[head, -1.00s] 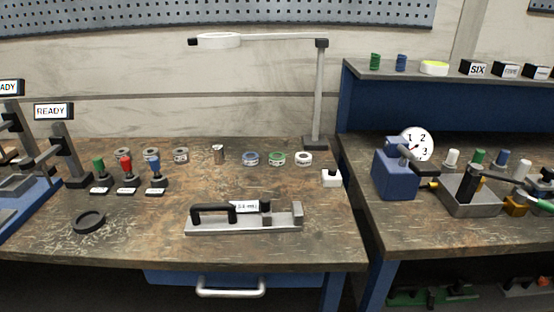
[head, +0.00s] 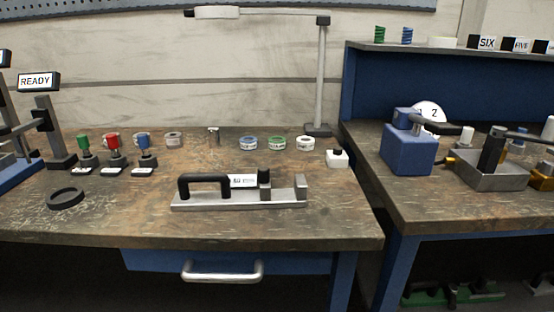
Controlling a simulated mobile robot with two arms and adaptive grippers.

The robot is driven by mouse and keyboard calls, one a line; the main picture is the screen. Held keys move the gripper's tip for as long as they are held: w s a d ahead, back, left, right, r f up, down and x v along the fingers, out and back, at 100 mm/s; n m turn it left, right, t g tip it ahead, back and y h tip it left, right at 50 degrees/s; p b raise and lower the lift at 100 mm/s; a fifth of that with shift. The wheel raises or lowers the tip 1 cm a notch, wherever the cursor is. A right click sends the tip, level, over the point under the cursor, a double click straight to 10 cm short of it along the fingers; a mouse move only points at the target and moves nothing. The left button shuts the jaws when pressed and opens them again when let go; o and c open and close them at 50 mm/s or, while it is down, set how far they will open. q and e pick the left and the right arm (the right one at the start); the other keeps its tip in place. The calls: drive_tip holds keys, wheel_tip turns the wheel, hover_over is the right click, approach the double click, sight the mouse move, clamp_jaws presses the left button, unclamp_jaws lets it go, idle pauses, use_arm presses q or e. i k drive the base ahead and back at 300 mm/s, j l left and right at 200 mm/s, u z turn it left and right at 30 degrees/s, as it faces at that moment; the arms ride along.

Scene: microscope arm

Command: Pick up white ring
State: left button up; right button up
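The white ring (head: 305,143) lies flat on the brown workbench (head: 230,225), near its back right. It is the rightmost of a short row, beside a green ring (head: 277,143) and a blue ring (head: 247,143), with gaps between them. It carries a small label that I cannot read. Neither of my grippers shows in the head view, so I cannot see what they hold.
A lamp post (head: 320,80) stands behind the white ring, with its arm reaching left overhead. A small white block (head: 337,158) sits to the ring's right. A black-handled fixture (head: 240,195) lies in front. Bench space between fixture and rings is clear.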

sight(304, 143)
drive_tip(key=j, duration=0.5)
drive_tip(key=l, duration=1)
drive_tip(key=i+u, duration=0.15)
drive_tip(key=u, duration=0.2)
drive_tip(key=i+l+u, duration=0.1)
drive_tip(key=u, duration=0.25)
drive_tip(key=i+l+u, duration=0.1)
drive_tip(key=i+u, duration=0.25)
drive_tip(key=k, duration=0.1)
